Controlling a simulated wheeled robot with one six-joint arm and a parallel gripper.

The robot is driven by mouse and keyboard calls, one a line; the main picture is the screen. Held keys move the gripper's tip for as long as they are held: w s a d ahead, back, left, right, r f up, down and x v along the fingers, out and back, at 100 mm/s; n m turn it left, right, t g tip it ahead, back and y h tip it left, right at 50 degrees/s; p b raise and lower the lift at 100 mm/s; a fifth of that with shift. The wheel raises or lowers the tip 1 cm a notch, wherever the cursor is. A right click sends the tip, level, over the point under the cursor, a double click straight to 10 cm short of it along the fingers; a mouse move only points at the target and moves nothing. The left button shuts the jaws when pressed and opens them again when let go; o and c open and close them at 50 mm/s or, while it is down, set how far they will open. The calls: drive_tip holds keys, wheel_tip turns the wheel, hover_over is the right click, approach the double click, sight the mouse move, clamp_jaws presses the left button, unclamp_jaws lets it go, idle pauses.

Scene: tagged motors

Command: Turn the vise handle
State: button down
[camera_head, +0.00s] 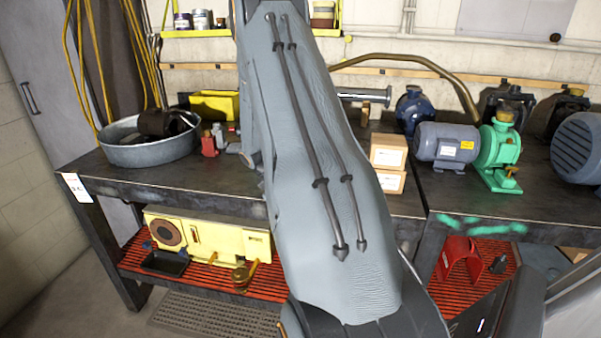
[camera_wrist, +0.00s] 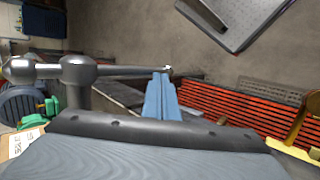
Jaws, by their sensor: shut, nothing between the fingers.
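The vise handle (camera_wrist: 125,71) shows in the wrist view as a dark grey bar with a ball at its left end. It passes through a round hub on a thick dark shaft (camera_wrist: 76,95). My gripper (camera_wrist: 161,76) has blue fingers, shut and empty, pointing up the picture. Its tips lie at the right end of the bar. I cannot tell whether they touch it or are only near it. In the head view my arm hides the gripper and most or all of the vise.
In the head view, a metal basin (camera_head: 150,153) stands left on the dark workbench (camera_head: 215,178). Right of my arm are stacked boxes (camera_head: 388,165), a grey motor (camera_head: 440,143) and a green pump (camera_head: 497,152). A yellow machine (camera_head: 205,240) sits on the red lower shelf.

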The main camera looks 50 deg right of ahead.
drive_tip(key=b+v, duration=0.2)
drive_tip(key=v, duration=0.5)
drive_tip(key=shift+w+r, duration=0.3)
drive_tip(key=s+a+n+t, duration=0.2)
drive_tip(key=a+n+t, duration=0.1)
drive_tip(key=a, duration=0.7)
drive_tip(key=s+a+n+t+y, duration=0.1)
drive_tip(key=a+n, duration=0.4)
drive_tip(key=a, duration=0.6)
drive_tip(key=s+a+n+t+y, duration=0.1)
drive_tip(key=s+a+n+t, duration=0.2)
drive_tip(key=a, duration=0.7)
drive_tip(key=shift+s+a+r+n+t, duration=0.3)
drive_tip(key=shift+s+r+n+t, duration=0.15)
drive_tip(key=shift+n+t, duration=0.4)
